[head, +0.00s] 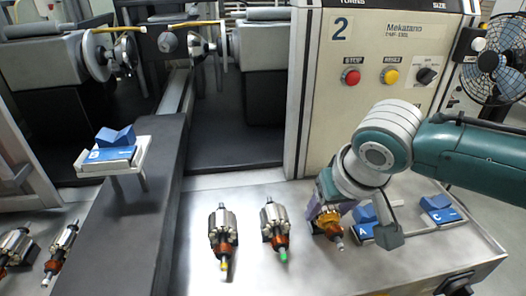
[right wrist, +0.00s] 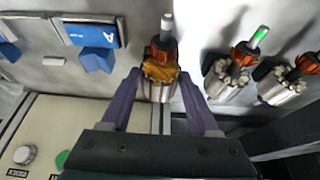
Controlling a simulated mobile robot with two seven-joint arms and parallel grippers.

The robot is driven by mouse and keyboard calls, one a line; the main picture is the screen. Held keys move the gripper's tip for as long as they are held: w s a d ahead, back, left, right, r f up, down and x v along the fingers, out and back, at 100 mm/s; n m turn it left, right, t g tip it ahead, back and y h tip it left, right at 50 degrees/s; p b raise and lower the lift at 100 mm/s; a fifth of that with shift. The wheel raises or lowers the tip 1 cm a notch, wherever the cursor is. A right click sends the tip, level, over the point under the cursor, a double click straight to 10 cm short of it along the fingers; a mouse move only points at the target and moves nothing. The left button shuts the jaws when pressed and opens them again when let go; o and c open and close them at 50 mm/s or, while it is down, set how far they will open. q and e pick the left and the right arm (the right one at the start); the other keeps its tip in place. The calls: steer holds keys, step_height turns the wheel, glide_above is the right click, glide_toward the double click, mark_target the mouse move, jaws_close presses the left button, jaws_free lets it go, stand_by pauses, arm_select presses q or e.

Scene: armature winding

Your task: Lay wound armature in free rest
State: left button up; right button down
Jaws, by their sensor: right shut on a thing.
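My right gripper (head: 326,207) is shut on a wound armature (head: 331,224) with orange copper windings and a grey shaft tip. In the right wrist view, the purple fingers (right wrist: 155,85) stand on both sides of the armature (right wrist: 160,68). I cannot tell whether it touches the table. Blue rest A (head: 367,232) is just right of it, partly hidden by my arm; it also shows in the right wrist view (right wrist: 92,36). Blue rest C (head: 440,211) is farther right and looks empty. Another empty blue rest (head: 112,153) stands on a small shelf at left. My left gripper is out of view.
Two armatures lie on the metal table (head: 300,272), one yellow-tipped (head: 222,238) and one green-tipped (head: 274,225), left of my right gripper. More armatures (head: 60,252) lie at the lower left. A control panel (head: 385,65) stands behind the table. A fan (head: 495,62) is at the right.

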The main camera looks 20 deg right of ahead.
steer(key=shift+f, duration=0.35)
stand_by(0.4)
steer(key=shift+c, duration=0.3)
jaws_free()
steer(key=p+v, duration=0.1)
steer(key=v, duration=0.9)
stand_by(0.5)
